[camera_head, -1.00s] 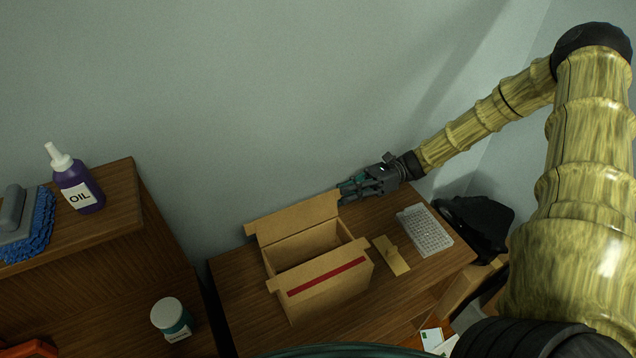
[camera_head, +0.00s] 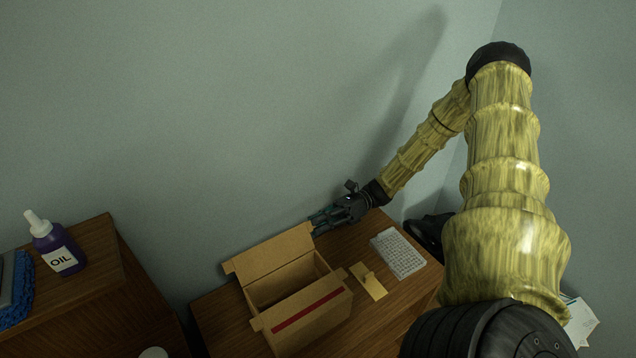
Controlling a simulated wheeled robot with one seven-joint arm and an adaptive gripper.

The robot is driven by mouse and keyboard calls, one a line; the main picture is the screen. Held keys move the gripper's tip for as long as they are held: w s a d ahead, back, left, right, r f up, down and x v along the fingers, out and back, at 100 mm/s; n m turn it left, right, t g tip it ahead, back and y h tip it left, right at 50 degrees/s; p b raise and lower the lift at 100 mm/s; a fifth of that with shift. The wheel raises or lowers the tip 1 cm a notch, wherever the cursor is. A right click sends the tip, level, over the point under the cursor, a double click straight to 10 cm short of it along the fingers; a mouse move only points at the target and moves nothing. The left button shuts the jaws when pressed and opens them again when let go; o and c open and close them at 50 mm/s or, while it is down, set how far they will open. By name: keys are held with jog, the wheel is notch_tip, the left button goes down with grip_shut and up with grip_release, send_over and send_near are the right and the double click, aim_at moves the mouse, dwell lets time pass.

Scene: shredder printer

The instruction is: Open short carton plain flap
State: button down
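A short brown cardboard carton (camera_head: 318,317) stands on the wooden desk, its top open and its inside visible. Its plain flap (camera_head: 272,254), on the far side, stands up and leans back toward the wall. The near flap (camera_head: 308,306), with a red stripe, hangs outward over the front. My gripper (camera_head: 318,221) is at the far right corner of the plain flap, close to its edge. Whether it touches the flap is unclear. The fingers are small and dark here, so their opening cannot be made out.
On the desk right of the carton are a tan piece (camera_head: 369,282) and a white keyboard-like pad (camera_head: 398,253). A black object (camera_head: 428,232) is behind them. A purple oil bottle (camera_head: 56,246) and a blue cloth-like item (camera_head: 17,292) stand on the left cabinet.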

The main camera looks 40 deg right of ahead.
jog(key=c, duration=1.7)
grip_release()
jog(key=shift+o, duration=0.2)
jog(key=s+d, duration=0.1)
jog(key=d, duration=1.1)
jog(key=shift+s, duration=0.25)
